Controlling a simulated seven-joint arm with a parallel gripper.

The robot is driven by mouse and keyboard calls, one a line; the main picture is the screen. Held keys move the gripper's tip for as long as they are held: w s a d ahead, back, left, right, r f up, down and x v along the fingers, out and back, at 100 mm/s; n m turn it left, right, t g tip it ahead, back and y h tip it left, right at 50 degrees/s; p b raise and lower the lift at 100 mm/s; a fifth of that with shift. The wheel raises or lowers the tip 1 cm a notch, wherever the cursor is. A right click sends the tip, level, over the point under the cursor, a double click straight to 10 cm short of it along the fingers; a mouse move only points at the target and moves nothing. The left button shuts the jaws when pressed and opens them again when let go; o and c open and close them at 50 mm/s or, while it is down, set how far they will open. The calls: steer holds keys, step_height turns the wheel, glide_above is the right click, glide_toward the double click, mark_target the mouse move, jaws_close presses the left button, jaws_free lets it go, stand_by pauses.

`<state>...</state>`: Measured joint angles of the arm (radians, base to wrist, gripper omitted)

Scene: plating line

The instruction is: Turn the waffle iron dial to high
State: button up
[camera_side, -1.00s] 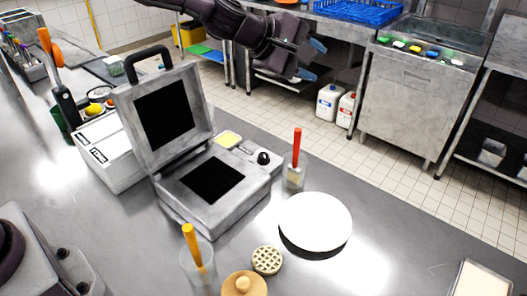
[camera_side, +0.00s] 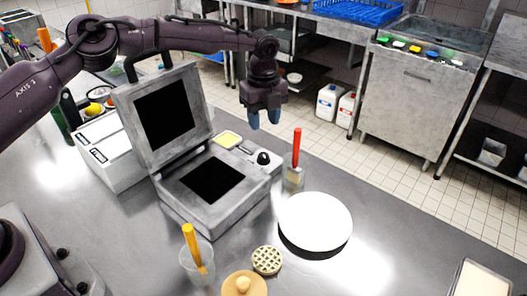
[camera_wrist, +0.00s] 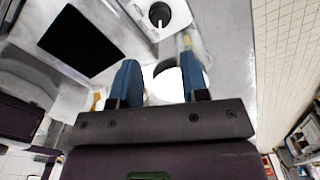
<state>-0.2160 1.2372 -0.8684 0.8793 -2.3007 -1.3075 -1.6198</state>
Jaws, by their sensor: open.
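The waffle iron (camera_side: 180,212) stands on the steel counter with its lid raised, its dark square plates showing. Its black dial (camera_side: 263,158) sits on the control panel at the right. In the wrist view the dial (camera_wrist: 159,14) is near the top, with a pale pointer mark on it; I cannot read its setting. My gripper (camera_side: 264,119) points down above and behind the dial, apart from it. Its blue fingertips also show in the wrist view (camera_wrist: 160,82), spread apart with nothing between them.
A clear cup with a red-handled tool (camera_side: 297,148) stands right of the dial. A white round plate (camera_side: 315,218) lies in front of it. A cup with a yellow-handled tool (camera_side: 192,250), a small waffle (camera_side: 267,260) and a wooden piece (camera_side: 243,285) are nearer. The raised lid (camera_side: 163,115) stands left.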

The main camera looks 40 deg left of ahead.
mark_target(264, 155)
step_height(264, 155, down, 10)
steer(key=shift+f, duration=0.2)
steer(key=c, duration=0.6)
